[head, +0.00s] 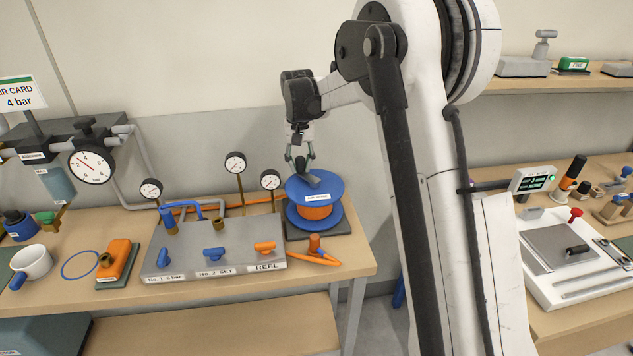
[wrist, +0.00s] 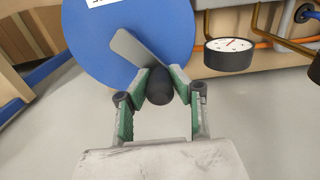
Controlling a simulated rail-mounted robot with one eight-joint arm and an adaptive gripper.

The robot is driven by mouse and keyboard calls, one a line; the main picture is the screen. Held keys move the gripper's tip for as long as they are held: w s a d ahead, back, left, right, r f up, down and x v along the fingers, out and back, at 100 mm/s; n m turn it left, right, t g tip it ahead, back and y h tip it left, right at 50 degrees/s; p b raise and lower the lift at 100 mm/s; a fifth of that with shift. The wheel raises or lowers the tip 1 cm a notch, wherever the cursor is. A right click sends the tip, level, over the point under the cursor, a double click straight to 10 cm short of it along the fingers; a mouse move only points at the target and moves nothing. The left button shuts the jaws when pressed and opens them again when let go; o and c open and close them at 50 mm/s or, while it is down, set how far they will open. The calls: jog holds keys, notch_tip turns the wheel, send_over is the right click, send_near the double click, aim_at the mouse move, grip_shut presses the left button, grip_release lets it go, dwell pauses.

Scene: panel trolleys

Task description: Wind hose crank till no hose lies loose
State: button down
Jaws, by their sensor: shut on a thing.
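The hose reel (head: 327,191) has blue flanges with orange hose wound between them. It stands on a dark base at the right end of the left bench. A grey crank arm lies across its top flange, clear in the wrist view (wrist: 132,47), with a dark knob (wrist: 159,88) at its end. My gripper (head: 301,165) is above the reel, its green-padded fingers (wrist: 158,90) closed around the knob. Loose orange hose (head: 312,258) lies on the bench in front of the reel. More orange hose or pipe (head: 270,200) runs behind the grey panel.
The grey panel (head: 205,240) with blue and orange valve handles stands left of the reel. Gauges (head: 235,162) rise on stems behind it. A white mug (head: 32,262) and an orange block (head: 118,260) are further left. The bench's right edge is close to the reel.

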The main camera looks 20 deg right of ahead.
jog(key=shift+w+d, duration=0.15)
jog(key=shift+d, duration=0.4)
jog(key=shift+w+d, duration=0.1)
jog(key=shift+d, duration=0.55)
jog(key=shift+d+b, duration=0.35)
jog(key=shift+d, duration=0.2)
jog(key=shift+s+d, duration=0.2)
jog(key=shift+d, duration=0.35)
